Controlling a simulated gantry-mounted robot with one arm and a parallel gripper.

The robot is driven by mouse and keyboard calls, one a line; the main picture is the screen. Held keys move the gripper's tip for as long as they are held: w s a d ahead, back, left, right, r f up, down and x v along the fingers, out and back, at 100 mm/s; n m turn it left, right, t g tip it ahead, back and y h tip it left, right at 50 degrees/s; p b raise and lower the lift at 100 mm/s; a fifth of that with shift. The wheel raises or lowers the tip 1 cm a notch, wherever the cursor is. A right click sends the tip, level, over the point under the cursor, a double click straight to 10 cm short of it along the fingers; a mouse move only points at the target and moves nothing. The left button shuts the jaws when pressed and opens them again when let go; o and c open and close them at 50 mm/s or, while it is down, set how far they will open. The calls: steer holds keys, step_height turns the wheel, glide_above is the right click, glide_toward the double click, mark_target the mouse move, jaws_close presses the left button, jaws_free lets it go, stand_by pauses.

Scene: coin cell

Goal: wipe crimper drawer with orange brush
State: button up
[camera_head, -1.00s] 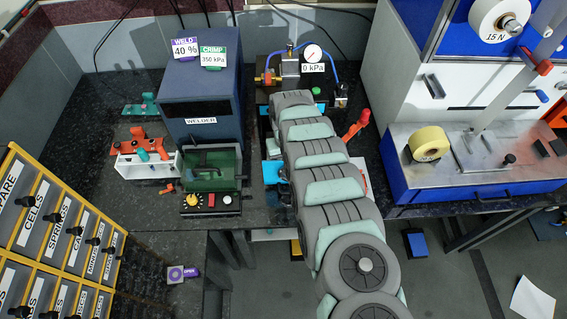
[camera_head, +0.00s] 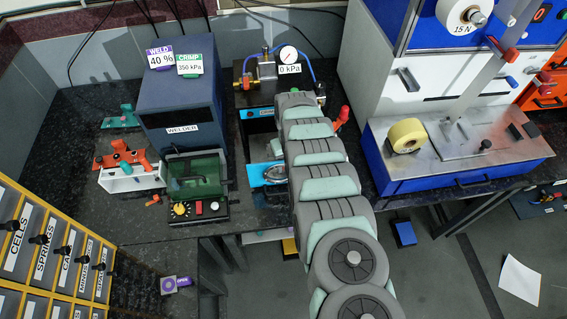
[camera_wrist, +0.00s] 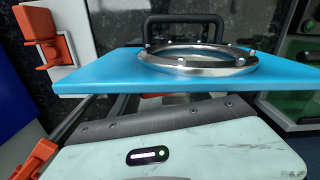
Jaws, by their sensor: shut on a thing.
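The crimper's blue drawer plate (camera_wrist: 110,70) carries a metal ring (camera_wrist: 190,68) with small bolts. A black loop handle (camera_wrist: 185,20) stands at its far side in the wrist view. In the head view the plate (camera_head: 256,170) shows just left of my arm, and part of the ring shows too. The pale mint housing of my gripper (camera_wrist: 190,148) is close below the plate in the wrist view. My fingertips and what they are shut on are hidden. I cannot make out the orange brush.
The welder (camera_head: 182,110) with its green-windowed box (camera_head: 195,175) stands left of the drawer. A red-orange handle (camera_head: 341,118) is right of my arm. A blue machine base (camera_head: 440,178) stands farther right. Orange parts on white (camera_wrist: 58,42) are close at the wrist view's left.

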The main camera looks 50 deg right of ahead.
mark_target(268, 167)
steer(key=shift+s+r, duration=0.1)
steer(key=shift+w+a+f, duration=0.2)
steer(key=shift+w+a, duration=1.05)
steer(key=shift+a, duration=0.2)
steer(key=shift+w+a+f, duration=0.15)
steer(key=shift+w+a, duration=1.05)
steer(key=shift+a, duration=0.2)
step_height(268, 167, up, 6)
steer(key=p, duration=0.5)
steer(key=shift+p, duration=0.35)
step_height(268, 167, up, 3)
steer(key=shift+r+p, duration=0.1)
steer(key=shift+p, duration=1.15)
